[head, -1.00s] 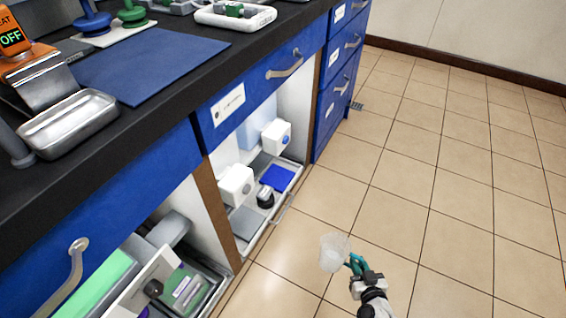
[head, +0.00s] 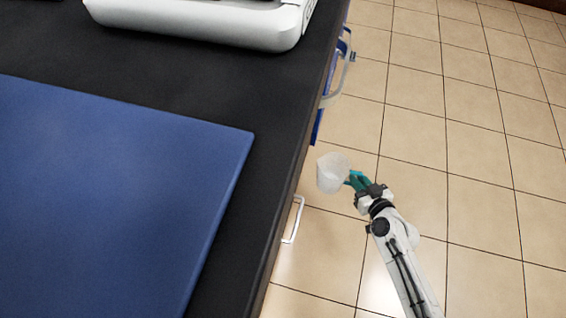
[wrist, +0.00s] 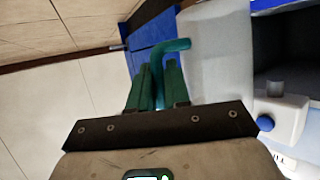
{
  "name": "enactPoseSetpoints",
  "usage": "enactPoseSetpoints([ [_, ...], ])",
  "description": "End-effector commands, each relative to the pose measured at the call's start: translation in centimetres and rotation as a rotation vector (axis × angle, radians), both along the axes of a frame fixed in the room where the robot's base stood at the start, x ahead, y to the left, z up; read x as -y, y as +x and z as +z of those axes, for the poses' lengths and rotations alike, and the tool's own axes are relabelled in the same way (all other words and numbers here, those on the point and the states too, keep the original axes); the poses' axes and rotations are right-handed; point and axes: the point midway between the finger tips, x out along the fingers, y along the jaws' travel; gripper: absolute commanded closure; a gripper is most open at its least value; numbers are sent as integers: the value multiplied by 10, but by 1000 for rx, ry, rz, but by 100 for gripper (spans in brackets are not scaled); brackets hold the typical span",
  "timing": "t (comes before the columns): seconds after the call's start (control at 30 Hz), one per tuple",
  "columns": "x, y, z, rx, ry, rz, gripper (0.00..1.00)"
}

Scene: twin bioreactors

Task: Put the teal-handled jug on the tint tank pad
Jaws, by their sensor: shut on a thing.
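The jug (head: 332,174) is a translucent whitish vessel with a teal handle. It hangs over the tiled floor, just right of the counter edge in the head view. My gripper (head: 357,182) is shut on its teal handle. In the wrist view the handle (wrist: 172,47) runs between the green fingers of my gripper (wrist: 157,75), and the pale jug body (wrist: 215,55) fills the space to the right. I cannot make out a pad that is clearly the tint tank pad in the current views.
The black counter (head: 230,75) fills the left of the head view, with a large blue mat (head: 95,185) and a white device (head: 225,22) on it. Drawer handles (head: 294,220) jut out beside the jug. Open tiled floor (head: 480,200) lies to the right.

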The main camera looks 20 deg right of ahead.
Motion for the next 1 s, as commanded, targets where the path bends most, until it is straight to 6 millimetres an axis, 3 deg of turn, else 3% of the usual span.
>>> enactPoseSetpoints([
  [0.13, -25, 18, 9, 3, 3, -1, 100],
  [0.5, -97, 62, 8, 3, 0, 1, 100],
  [0.77, -117, 74, 4, 4, 1, 1, 100],
  [1.0, -151, 95, 4, 3, 0, 2, 100],
])
